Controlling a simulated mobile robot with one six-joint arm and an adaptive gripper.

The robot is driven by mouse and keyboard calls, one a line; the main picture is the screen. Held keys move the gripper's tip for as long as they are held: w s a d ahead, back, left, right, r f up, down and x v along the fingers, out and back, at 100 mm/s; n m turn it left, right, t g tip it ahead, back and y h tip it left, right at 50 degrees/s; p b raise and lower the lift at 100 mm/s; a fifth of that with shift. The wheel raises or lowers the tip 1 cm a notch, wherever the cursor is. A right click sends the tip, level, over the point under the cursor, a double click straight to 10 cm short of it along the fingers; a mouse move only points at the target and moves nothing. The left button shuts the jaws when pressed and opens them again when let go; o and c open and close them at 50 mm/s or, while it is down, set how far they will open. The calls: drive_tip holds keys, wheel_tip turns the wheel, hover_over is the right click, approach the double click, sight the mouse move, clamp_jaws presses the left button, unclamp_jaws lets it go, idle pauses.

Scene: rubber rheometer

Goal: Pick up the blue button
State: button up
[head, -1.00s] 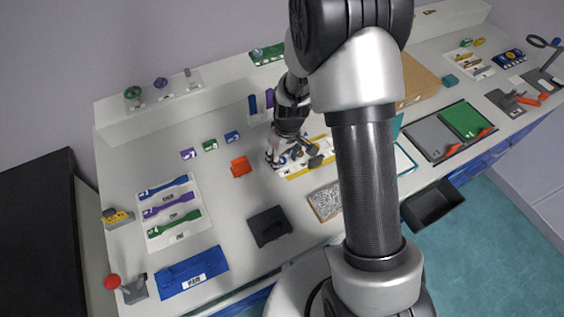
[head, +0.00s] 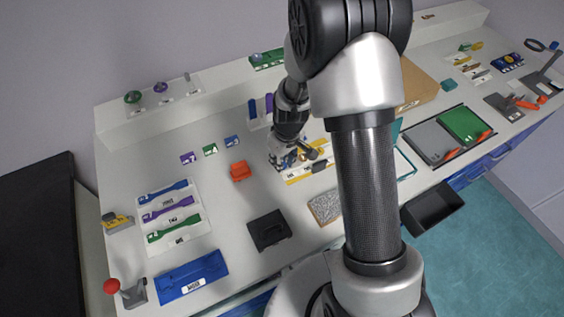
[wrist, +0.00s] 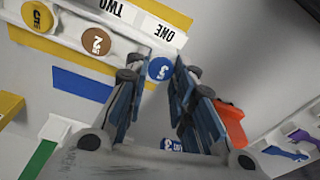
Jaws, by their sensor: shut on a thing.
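The blue button (wrist: 160,68) is a round disc with a white mark, between my fingertips in the wrist view. My gripper (wrist: 158,77) is shut on it, one finger on each side. The button appears at the end of a white holder, in line with a brown button (wrist: 96,41) and a yellow button (wrist: 37,16). I cannot tell whether it is clear of the holder. In the head view my gripper (head: 283,160) is low at the left end of the yellow-striped holder (head: 297,178); the blue button is hard to make out there.
An orange block (head: 239,171) lies left of my gripper. Small purple, green and blue blocks (head: 210,150) stand behind it. A black tray (head: 269,230) and a grey speckled slab (head: 325,206) lie in front. The table between the orange block and the dumbbell board (head: 174,216) is clear.

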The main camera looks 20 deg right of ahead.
wheel_tip(320, 180, up, 20)
drive_tip(key=p, duration=0.5)
